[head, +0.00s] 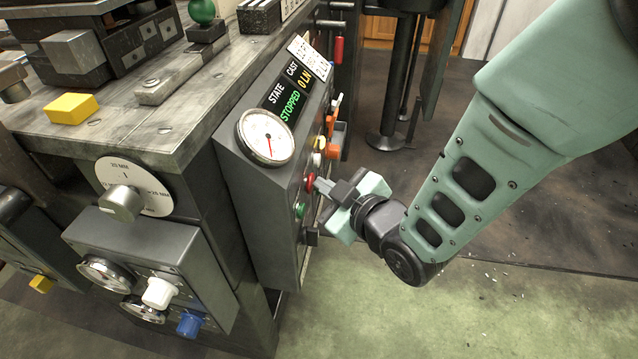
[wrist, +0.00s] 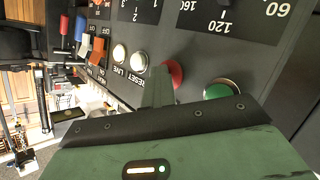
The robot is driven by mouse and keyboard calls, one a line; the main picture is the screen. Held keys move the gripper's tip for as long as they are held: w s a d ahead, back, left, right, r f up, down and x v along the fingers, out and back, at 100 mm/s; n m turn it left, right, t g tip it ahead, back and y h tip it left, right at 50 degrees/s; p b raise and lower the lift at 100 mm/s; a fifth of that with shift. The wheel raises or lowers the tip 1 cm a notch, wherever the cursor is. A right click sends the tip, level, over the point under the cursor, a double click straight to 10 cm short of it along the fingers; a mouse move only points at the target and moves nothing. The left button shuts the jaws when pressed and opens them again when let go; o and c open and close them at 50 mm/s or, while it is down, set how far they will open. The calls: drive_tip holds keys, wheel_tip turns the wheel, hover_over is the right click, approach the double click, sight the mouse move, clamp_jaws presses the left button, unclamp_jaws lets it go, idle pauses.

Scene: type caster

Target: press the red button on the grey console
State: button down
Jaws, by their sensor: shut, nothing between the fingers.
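The green button (wrist: 220,88) is to the right there. I cannot tell whether the fingertips touch the red button or whether it is pushed in.
Two pale lamps (wrist: 138,61) and orange and blue switches (wrist: 87,47) lie left of the fingers. The console display (head: 284,100) reads "STATE STOPPED", above a white dial (head: 265,136). A grey machine bench (head: 150,115) stands left. Open floor (head: 420,320) lies below my arm.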

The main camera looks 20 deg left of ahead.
drive_tip(key=shift+r, duration=0.1)
drive_tip(key=shift+d, duration=0.2)
drive_tip(key=w+d, duration=0.1)
drive_tip(key=d, duration=0.5)
drive_tip(key=shift+w+b, duration=0.2)
drive_tip(key=shift+b, duration=0.25)
idle(0.6)
